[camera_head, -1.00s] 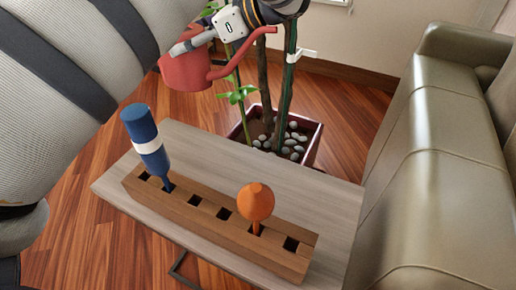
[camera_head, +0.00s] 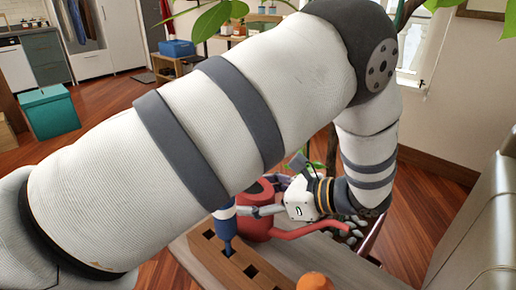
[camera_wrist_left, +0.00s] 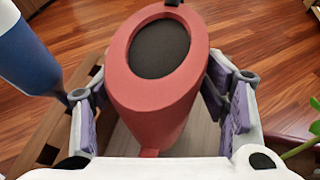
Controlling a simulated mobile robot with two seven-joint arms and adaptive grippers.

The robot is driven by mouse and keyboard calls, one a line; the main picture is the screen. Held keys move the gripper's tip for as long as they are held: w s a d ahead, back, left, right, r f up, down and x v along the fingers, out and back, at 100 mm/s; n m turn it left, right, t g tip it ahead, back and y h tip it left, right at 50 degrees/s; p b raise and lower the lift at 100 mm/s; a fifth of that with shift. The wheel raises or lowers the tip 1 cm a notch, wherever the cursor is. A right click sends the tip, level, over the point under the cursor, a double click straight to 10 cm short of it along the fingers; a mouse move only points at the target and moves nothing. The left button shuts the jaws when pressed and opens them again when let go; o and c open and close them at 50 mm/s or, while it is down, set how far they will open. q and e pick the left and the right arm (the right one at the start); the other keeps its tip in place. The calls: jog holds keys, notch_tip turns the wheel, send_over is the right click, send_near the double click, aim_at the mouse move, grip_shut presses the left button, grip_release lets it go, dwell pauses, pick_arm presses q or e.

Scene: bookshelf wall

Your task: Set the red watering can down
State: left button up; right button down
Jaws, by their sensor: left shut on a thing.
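The red watering can (camera_head: 256,226) is upright over the far part of the grey table (camera_head: 318,252), its spout pointing right in the head view. My left gripper (camera_head: 268,209) is shut on the can. In the left wrist view the can (camera_wrist_left: 150,108) stands between the purple-padded fingers, and its dark oval opening faces the camera. I cannot tell whether its base touches the table. My arm covers much of the head view. My right gripper is not in view.
A wooden block with square holes (camera_head: 232,266) lies on the table close to the can. A planter with pebbles (camera_head: 354,231) stands behind, and a sofa (camera_head: 480,225) at right.

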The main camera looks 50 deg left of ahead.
pick_arm(q)
jog(key=shift+f, duration=0.85)
jog(key=o, duration=1.7)
jog(key=shift+r, duration=0.1)
jog(key=shift+o, duration=0.2)
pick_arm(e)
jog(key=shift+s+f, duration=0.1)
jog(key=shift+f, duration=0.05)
pick_arm(q)
jog(key=b+v, duration=0.1)
jog(key=v, duration=1.1)
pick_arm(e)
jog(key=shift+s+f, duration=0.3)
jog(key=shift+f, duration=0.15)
